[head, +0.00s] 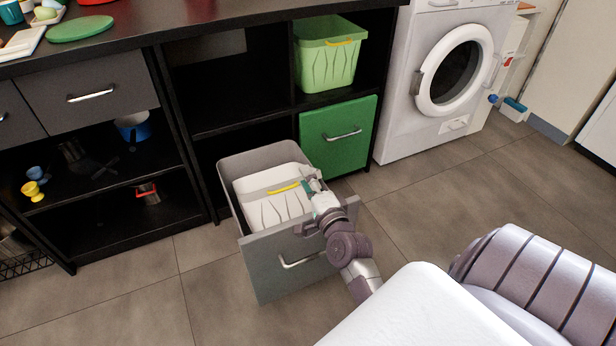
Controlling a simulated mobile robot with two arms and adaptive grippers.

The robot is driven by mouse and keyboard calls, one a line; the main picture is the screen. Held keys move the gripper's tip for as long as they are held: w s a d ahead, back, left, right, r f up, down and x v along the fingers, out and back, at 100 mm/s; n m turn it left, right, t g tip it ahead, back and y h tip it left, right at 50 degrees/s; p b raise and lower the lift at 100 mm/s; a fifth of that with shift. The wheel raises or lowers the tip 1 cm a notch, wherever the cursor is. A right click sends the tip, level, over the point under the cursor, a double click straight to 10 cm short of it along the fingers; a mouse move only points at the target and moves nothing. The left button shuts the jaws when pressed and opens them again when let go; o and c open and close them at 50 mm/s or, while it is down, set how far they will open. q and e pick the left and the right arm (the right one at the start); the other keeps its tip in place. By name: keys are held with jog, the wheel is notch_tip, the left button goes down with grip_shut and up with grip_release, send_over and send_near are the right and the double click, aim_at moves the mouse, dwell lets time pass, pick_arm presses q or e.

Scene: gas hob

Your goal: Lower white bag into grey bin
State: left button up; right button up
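The white bag (262,181), with a yellow strip handle (284,188) on its top edge, sits inside the grey bin (262,157). The bin is a pulled-out grey drawer box with a front panel and a metal handle. The bag's top is at about the height of the bin's rim, and its lower part is hidden by the bin. My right gripper (309,180) is over the right side of the bin, beside the right end of the yellow handle. Its fingers are too small to tell whether they are open or shut on it. My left gripper is not in view.
A green bin drawer (337,135) is closed just right of the grey bin. A dark counter (180,20) runs above, and a white washing machine (437,85) stands at right. The tiled floor in front is clear.

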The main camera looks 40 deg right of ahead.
jog(key=v, duration=1.2)
jog(key=shift+r, duration=0.1)
dwell(0.4)
